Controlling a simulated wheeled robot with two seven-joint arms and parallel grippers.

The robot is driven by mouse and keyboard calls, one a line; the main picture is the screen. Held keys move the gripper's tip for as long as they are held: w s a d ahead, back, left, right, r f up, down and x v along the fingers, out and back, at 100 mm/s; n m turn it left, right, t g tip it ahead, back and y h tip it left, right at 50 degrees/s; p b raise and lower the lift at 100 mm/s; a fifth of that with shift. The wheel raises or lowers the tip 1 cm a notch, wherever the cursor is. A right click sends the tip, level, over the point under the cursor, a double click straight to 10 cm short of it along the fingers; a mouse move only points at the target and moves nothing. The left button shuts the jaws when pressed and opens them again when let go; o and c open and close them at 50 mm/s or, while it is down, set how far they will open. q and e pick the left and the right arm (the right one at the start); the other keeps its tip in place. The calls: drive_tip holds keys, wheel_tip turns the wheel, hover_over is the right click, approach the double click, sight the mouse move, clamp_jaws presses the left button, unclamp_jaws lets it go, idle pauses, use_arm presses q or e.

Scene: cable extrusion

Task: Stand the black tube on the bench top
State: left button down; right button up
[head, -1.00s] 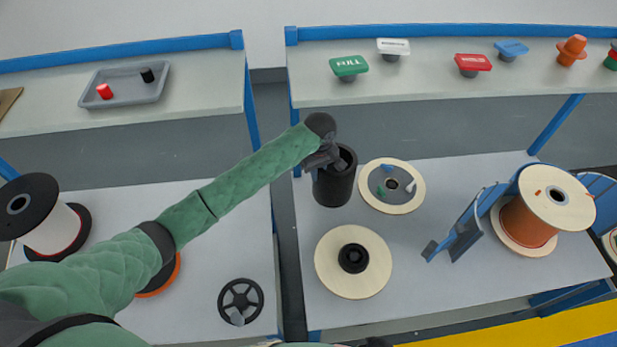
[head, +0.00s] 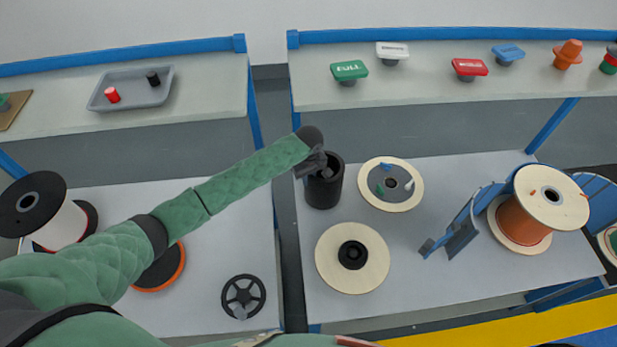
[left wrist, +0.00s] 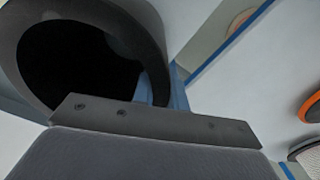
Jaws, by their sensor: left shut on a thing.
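The black tube (head: 323,192) is an open-topped dark cylinder, roughly upright, at the left back part of the right-hand lower bench top (head: 430,280). My left gripper (head: 323,170) reaches in from the left and is shut on the tube's rim. In the left wrist view, the tube's wide open mouth (left wrist: 85,55) fills the upper left, right against the gripper. I cannot tell whether the tube's base touches the bench top. My right gripper is out of view.
A cream disc with a black hub (head: 352,257) lies in front of the tube. Another disc with small coloured pieces (head: 402,202) lies to its right. An orange cable spool (head: 525,220) stands farther right. A gap separates the two benches just left of the tube.

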use_arm(q)
drive_tip(key=c, duration=1.5)
unclamp_jaws()
drive_tip(key=shift+f, duration=0.1)
drive_tip(key=shift+o, duration=0.5)
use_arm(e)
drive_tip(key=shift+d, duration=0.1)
